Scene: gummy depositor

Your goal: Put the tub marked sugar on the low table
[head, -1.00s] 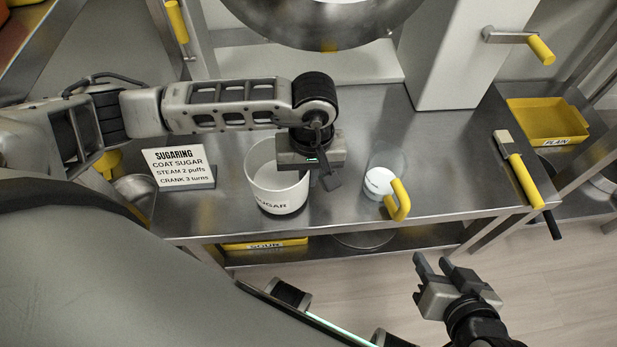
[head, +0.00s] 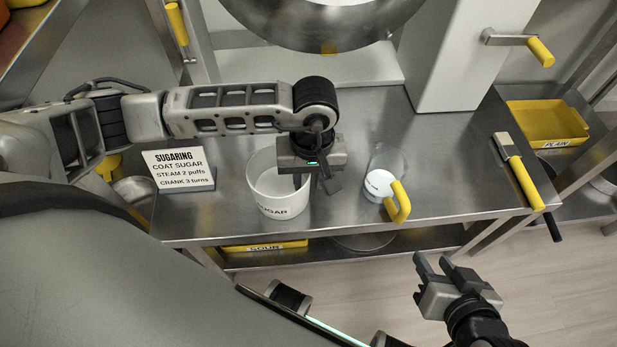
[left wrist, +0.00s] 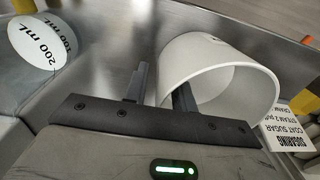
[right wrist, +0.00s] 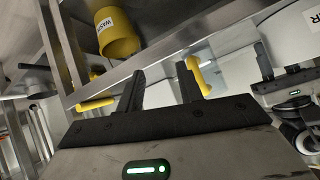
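The white tub marked sugar (head: 281,208) stands upright on the steel worktable, near its front edge. My left gripper (head: 314,182) is over the tub's right rim, pointing down. In the left wrist view, one finger is inside the white tub (left wrist: 217,58) and the other is outside. The fingers are apart, with a gap between the outer finger and the wall. My right gripper (head: 433,264) is open and empty, in front of the table over the floor.
A clear measuring cup (head: 378,184) with a yellow handle stands right of the tub. The sugaring sign (head: 184,172) stands to the left. A yellow-handled tool (head: 525,184) lies at the table's right end. A yellow plain tray (head: 545,120) is further right.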

